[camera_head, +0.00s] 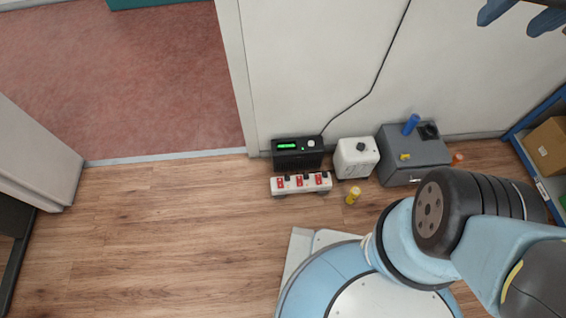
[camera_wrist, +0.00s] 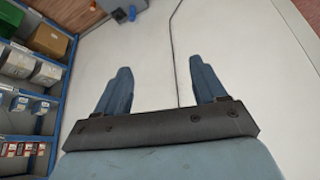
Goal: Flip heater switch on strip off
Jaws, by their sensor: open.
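The power strip (camera_head: 301,184) is white with several red switches and lies on the wood floor near the wall in the head view. Small dark parts sit beside the switches. Which switch is the heater's, and how each is set, is too small to tell. My gripper (camera_head: 524,13) shows at the top right of the head view, high up and well apart from the strip. In the wrist view my gripper (camera_wrist: 162,85) has its two blue fingers wide apart with nothing between them, facing a white surface. The strip is not in the wrist view.
Behind the strip stand a black box with a green display (camera_head: 297,153), a white box with a dark knob (camera_head: 356,157) and a grey box (camera_head: 414,153). A small yellow object (camera_head: 353,195) stands right of the strip. Shelves (camera_wrist: 35,85) are at left. Floor left of the strip is clear.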

